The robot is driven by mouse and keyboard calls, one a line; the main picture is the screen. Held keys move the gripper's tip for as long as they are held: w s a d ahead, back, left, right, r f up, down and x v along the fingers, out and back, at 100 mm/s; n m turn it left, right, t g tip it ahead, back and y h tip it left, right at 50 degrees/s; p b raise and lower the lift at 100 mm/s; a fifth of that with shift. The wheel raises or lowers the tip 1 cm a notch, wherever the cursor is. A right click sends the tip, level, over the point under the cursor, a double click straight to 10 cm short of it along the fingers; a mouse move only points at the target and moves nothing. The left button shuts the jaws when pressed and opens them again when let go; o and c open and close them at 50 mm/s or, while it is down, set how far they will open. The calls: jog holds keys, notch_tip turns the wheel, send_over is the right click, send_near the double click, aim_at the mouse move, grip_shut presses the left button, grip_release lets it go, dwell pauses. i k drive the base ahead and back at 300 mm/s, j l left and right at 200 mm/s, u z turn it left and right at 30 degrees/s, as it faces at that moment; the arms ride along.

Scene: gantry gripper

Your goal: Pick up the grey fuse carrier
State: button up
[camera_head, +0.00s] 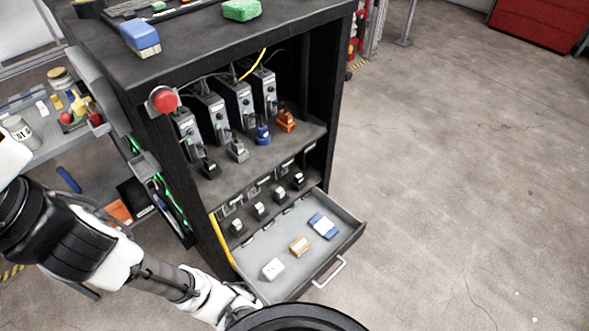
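A small grey block-like piece (238,150), which looks like the grey fuse carrier, stands on the cabinet's middle shelf in front of the upright grey modules. A black piece (209,168) of similar shape is to its left. A blue one (263,134) and an orange one (286,121) are to its right. My arm comes in from the left and runs low to the bottom middle of the picture, in front of the cabinet. My gripper's fingers do not show, so whether it is open or shut is hidden. The grey piece is unobstructed.
The black cabinet (200,55) has an open drawer (318,262) below the shelf, holding white, orange and blue blocks. A red button (163,100) is on its left front edge. A cluttered grey shelf unit (60,150) stands left. Floor at right is clear.

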aim_at(299, 178)
jog(key=u, duration=0.45)
jog(key=l+u, duration=0.9)
jog(key=k+l+u, duration=0.2)
jog(key=l, duration=0.2)
jog(key=l+u, duration=0.2)
jog(key=l, duration=0.25)
jog(key=k+l, duration=0.1)
jog(key=l, duration=0.25)
jog(key=k+l, duration=0.15)
jog(key=l, duration=0.2)
jog(key=k+l+u, duration=0.1)
jog(key=l, duration=0.25)
jog(key=k+l, duration=0.15)
jog(key=l, duration=0.2)
jog(key=k+l, duration=0.1)
jog(key=l, duration=0.25)
jog(key=i+l, duration=0.1)
jog(key=i, duration=0.3)
jog(key=i+l, duration=0.1)
jog(key=i, duration=0.3)
